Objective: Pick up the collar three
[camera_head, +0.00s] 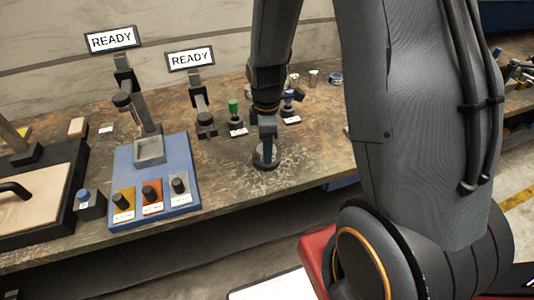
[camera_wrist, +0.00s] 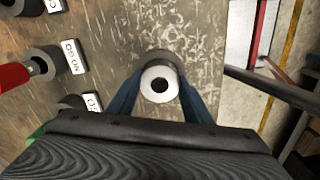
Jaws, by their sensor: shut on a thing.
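The ring-shaped collar (camera_wrist: 160,85), with a pale top face, a dark centre hole and a darker grey side, sits between the two blue fingers of my gripper (camera_wrist: 158,96) in the wrist view. My gripper is shut on it, one finger on each side. In the head view my gripper (camera_head: 266,142) points down over the front part of the worktable. A dark round shape (camera_head: 262,161) shows just under the fingers at the tabletop. No number can be read on the collar, and I cannot tell whether it touches the table.
A blue fixture (camera_head: 140,185) with several black knobs lies left of my gripper. A green-topped piece (camera_head: 235,112) stands behind. The table's front edge is close.

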